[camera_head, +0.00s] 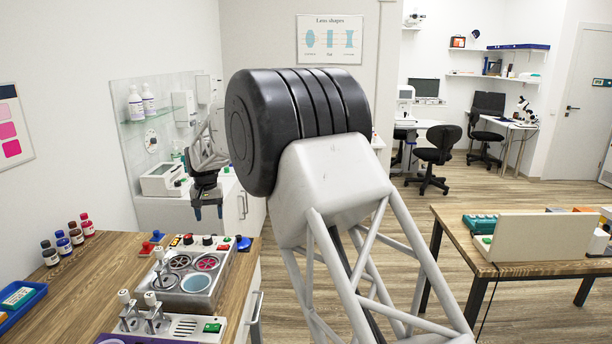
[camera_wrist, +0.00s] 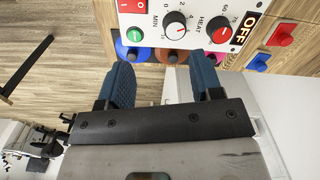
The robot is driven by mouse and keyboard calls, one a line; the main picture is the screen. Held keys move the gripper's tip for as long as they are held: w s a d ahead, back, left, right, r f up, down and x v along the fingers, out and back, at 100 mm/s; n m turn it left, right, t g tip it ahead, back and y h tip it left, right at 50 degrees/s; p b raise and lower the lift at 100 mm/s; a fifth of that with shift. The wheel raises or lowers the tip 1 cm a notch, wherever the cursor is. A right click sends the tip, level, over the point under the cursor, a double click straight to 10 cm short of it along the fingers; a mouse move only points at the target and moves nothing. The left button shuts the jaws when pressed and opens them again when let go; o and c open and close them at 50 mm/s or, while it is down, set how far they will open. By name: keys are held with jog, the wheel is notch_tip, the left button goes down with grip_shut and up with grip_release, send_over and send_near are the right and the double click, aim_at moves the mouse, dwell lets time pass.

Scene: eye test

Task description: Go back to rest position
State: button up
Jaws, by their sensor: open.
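My gripper (camera_head: 208,210) hangs over the far end of the left worktop in the head view, behind a machine with round wells (camera_head: 196,298). In the wrist view its two blue fingers (camera_wrist: 162,75) are apart, with nothing held between them. Beyond the fingertips is the machine's white control panel (camera_wrist: 190,22), with MIN and HEAT dials and a black OFF label. I cannot tell the exact gap between fingertips and panel. My large black-and-white arm link covers the middle of the head view.
The wooden worktop (camera_head: 100,290) holds several small bottles (camera_head: 68,240), a blue tray (camera_head: 20,305) and a blue button (camera_head: 243,243). A white device (camera_head: 163,180) stands behind my gripper. Open floor lies between.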

jog(key=s+d+r+m, duration=0.1)
jog(key=s+d+r, duration=0.5)
jog(key=d, duration=0.5)
jog(key=s+d+r+t, duration=0.1)
jog(key=s+d+r, duration=0.3)
jog(key=s+d, duration=0.5)
jog(key=s+d+r+m, duration=0.1)
jog(key=s+d+r, duration=0.35)
jog(key=d, duration=0.85)
jog(key=s+d+t, duration=0.1)
jog(key=s+d, duration=1.1)
jog(key=s, duration=0.5)
jog(key=s+d+f, duration=0.3)
jog(key=s+f, duration=0.1)
jog(key=s, duration=0.5)
jog(key=s+d+f+m, duration=0.1)
jog(key=s+d+f, duration=0.3)
jog(key=s, duration=0.5)
jog(key=shift+d+t, duration=0.2)
jog(key=shift+t, duration=0.1)
jog(key=shift+r, duration=0.1)
